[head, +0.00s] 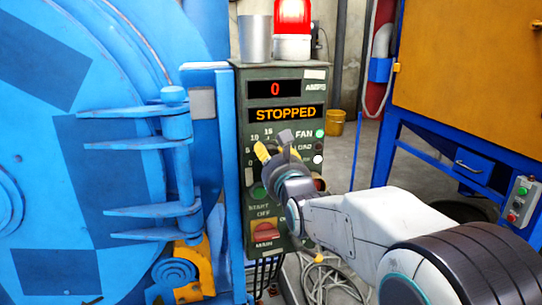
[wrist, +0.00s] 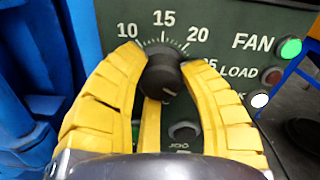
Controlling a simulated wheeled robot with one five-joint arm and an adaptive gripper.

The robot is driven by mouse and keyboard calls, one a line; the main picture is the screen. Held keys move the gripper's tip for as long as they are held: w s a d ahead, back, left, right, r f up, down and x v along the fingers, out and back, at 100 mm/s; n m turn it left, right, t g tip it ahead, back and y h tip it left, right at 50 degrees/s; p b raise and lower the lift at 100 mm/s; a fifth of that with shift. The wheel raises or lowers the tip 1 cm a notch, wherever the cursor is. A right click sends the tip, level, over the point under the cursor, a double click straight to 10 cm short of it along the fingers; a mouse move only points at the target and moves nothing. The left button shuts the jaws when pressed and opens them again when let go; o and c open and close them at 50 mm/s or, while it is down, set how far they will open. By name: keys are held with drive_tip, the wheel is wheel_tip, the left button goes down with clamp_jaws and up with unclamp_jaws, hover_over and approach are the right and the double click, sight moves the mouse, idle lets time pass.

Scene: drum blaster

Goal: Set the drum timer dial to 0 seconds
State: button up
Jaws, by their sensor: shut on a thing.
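The drum timer dial (wrist: 162,75) is a black knob on the dark green control panel (head: 288,88). In the wrist view it sits between the yellow fingers of my gripper (wrist: 161,62), which is shut on it. Numbers 10, 15 and 20 show above the dial, and a partly covered 25 shows at its right. A light mark on the knob's face points down and right. The 0 mark is not clear in the wrist view. In the head view my gripper (head: 275,152) is at the panel and hides most of the dial.
The panel reads 0 AMPS and STOPPED (head: 286,115). A lit green FAN lamp (wrist: 290,48) is right of the dial. A red MAIN switch (head: 264,233) is below. The blue drum (head: 60,150) stands left, a red beacon (head: 293,18) on top, and cables (head: 330,280) lie on the floor.

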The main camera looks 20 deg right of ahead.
drive_tip(key=shift+r, duration=0.15)
drive_tip(key=c, duration=0.5)
drive_tip(key=shift+o, duration=0.2)
